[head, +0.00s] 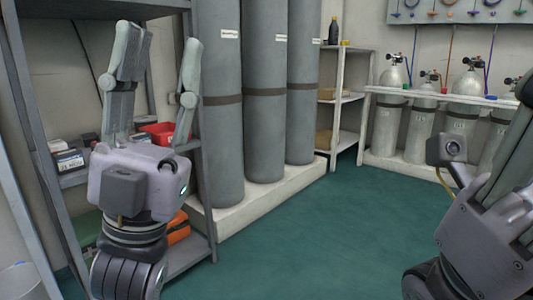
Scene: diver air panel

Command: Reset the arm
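My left gripper (162,48) is raised at the left, in front of a grey metal shelf unit. Its two fingers point up and stand wide apart, with nothing between them. My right gripper (505,190) is at the right edge, above the green floor. Its body and wrist show, but the frame cuts off its fingers, so I cannot tell how they stand.
The grey shelf unit (205,190) holds small boxes (68,162) and a red bin (160,133). Tall grey cylinders (265,90) stand on a white plinth (265,205). Silver tanks (388,125) stand in a white rack at the back right. The green floor (330,225) between is clear.

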